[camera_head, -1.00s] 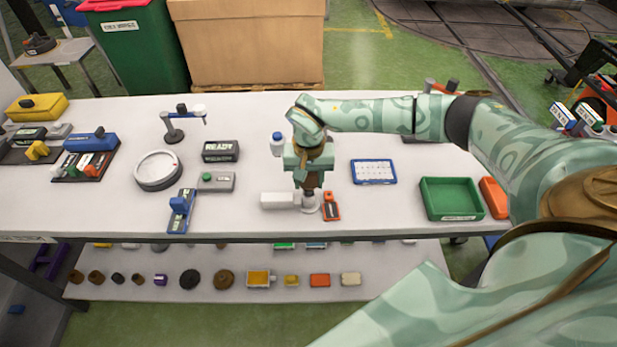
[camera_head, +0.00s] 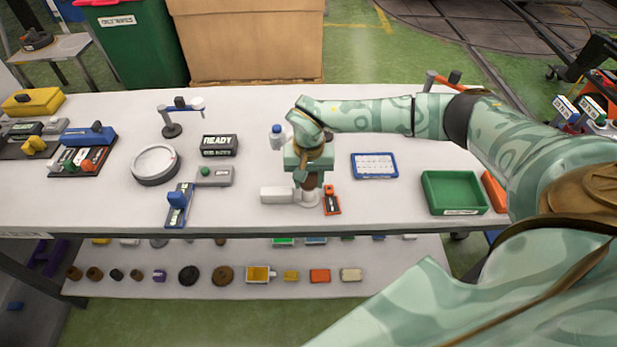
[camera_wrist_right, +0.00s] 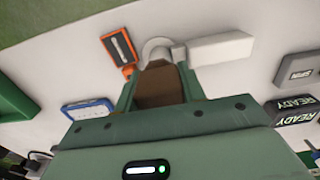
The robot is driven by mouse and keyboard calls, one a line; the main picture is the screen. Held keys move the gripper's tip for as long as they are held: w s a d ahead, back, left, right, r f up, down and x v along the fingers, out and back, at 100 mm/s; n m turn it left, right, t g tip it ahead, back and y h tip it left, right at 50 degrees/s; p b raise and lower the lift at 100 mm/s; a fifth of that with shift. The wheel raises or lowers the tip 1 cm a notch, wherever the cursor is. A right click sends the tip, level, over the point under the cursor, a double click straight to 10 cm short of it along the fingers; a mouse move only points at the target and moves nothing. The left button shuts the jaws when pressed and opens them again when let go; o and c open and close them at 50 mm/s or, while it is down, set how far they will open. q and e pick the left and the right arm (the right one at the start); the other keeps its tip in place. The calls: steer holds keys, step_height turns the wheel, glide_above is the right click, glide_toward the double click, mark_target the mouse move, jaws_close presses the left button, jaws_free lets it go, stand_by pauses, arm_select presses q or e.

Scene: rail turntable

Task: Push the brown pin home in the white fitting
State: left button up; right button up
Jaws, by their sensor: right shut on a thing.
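The white fitting (camera_head: 305,199) stands near the front edge of the table, a round white piece beside a long white block (camera_head: 277,195). It also shows in the wrist view as a pale ring (camera_wrist_right: 157,46). My right gripper (camera_head: 308,184) points down directly above it, shut on the brown pin (camera_wrist_right: 158,86). The pin shows brown between the fingers, in line with the fitting. Its lower end is hidden, so I cannot tell how deep it sits. My left gripper is not in view.
An orange-and-black device (camera_head: 332,200) lies close on the right of the fitting. A blue-framed panel (camera_head: 374,166) and green tray (camera_head: 454,193) are farther right. A white bottle with a blue cap (camera_head: 277,138) stands behind. The READY sign (camera_head: 219,146) is to the left.

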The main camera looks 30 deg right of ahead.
steer(key=shift+f, duration=0.15)
steer(key=o, duration=1.2)
steer(key=shift+c, duration=0.2)
step_height(320, 180, up, 16)
steer(key=p, duration=0.1)
steer(key=shift+p, duration=0.3)
